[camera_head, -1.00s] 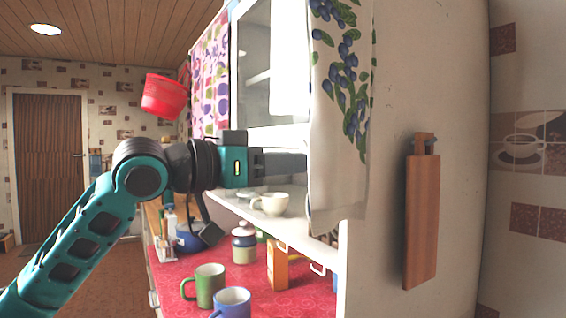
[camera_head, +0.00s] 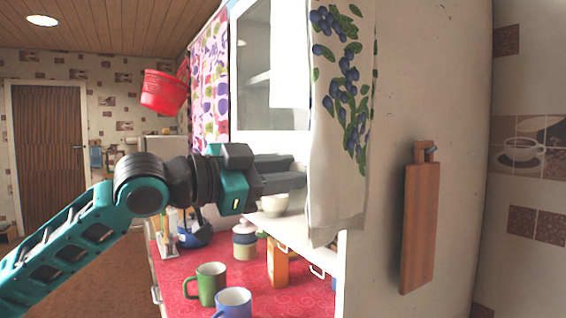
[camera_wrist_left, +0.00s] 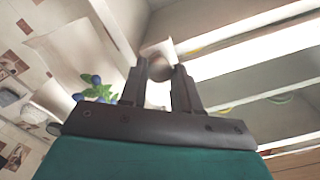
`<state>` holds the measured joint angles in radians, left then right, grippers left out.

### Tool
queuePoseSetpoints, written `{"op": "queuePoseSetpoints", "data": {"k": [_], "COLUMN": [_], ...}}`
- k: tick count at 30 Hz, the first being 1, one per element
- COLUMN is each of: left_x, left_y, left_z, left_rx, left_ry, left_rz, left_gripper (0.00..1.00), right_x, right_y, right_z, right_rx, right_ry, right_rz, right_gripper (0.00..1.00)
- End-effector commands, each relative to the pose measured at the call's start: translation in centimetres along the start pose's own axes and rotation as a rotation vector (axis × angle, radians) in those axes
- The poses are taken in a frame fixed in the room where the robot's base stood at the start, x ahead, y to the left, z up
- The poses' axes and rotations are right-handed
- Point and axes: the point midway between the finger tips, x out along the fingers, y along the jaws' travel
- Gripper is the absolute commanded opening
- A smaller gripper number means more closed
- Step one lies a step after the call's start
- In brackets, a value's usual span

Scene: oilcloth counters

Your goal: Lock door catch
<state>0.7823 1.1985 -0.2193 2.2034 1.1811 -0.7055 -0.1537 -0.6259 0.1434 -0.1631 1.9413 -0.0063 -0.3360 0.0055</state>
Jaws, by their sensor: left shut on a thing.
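My left gripper (camera_head: 296,172) is at the lower edge of the glass cabinet door (camera_head: 271,70), beside the hanging berry-print towel (camera_head: 340,120). In the left wrist view my left gripper (camera_wrist_left: 159,82) has its two fingers apart with a small round, brownish knob-like piece (camera_wrist_left: 160,68) between their tips. I take this piece for the door catch; the fingers are shut on it. In the head view the catch is hidden behind the fingers and the towel's edge. My right gripper is not in view.
Below the gripper, a white cup (camera_head: 273,205) stands on the shelf. A green mug (camera_head: 208,285), a blue mug (camera_head: 233,303) and a jar (camera_head: 244,242) stand on the red oilcloth (camera_head: 190,262). A cutting board (camera_head: 420,225) hangs on the cabinet side.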

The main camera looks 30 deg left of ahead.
Motion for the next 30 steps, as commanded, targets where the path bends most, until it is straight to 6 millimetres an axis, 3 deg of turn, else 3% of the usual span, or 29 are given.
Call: {"op": "queuePoseSetpoints", "data": {"k": [12,30], "left_x": [0.0,0.0], "left_y": [0.0,0.0], "left_z": [-0.1,0.0], "left_rx": [0.217,0.255], "left_ry": [0.000,0.001], "left_rz": [0.001,0.000], "left_gripper": [0.01,0.01], "right_x": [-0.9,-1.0], "right_y": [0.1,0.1], "right_z": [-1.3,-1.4], "right_rx": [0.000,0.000], "right_ry": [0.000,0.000], "right_rz": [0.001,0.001], "right_gripper": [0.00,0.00]}}
